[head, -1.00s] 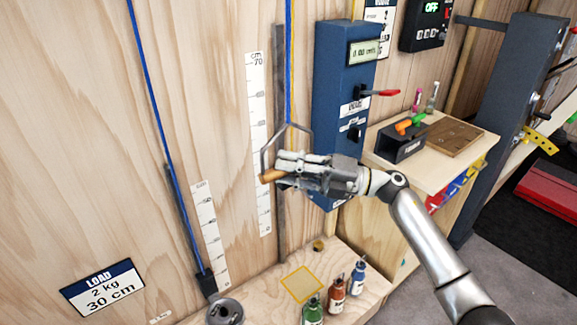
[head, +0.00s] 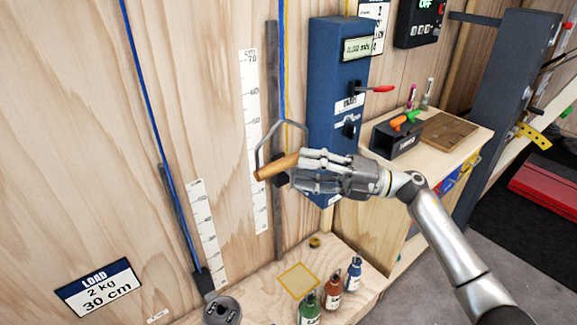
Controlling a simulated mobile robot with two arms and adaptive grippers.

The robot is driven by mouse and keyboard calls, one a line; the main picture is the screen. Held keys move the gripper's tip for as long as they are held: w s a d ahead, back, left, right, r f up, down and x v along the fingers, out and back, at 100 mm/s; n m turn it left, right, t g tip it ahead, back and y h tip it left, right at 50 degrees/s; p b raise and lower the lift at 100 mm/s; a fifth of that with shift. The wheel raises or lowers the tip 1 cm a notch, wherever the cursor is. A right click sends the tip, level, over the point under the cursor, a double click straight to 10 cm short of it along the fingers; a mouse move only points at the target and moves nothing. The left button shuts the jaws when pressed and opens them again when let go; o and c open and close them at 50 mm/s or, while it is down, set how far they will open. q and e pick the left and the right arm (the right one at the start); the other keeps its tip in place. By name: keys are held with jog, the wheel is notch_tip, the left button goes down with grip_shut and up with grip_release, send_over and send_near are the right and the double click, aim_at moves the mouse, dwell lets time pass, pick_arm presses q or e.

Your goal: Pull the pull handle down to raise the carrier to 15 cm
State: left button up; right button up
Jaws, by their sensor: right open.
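The pull handle is a wooden bar (head: 272,168) in a bent metal bracket, hanging beside the tall centimetre scale (head: 252,150). My right gripper (head: 300,172) is open, with its fingers at the right part of the bar; they hide that end, and I cannot tell whether they touch it. The bar is tilted, its left end lower. A blue rope (head: 283,60) runs up above the handle. At lower left, a dark block (head: 204,282), apparently the carrier, hangs from another blue rope (head: 148,95) near the bottom of a shorter scale (head: 207,230). My left gripper is not in view.
A round grey weight (head: 222,311) is at the bottom edge. Several bottles, including a red-brown one (head: 333,290), stand on the lower wooden shelf. A blue box (head: 338,90) with a red lever is just right of the handle.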

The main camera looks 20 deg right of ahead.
jog(key=r+v, duration=0.1)
jog(key=v, duration=0.5)
jog(key=shift+s+d+f, duration=0.2)
jog(key=shift+d+f, duration=0.05)
jog(key=shift+f, duration=0.25)
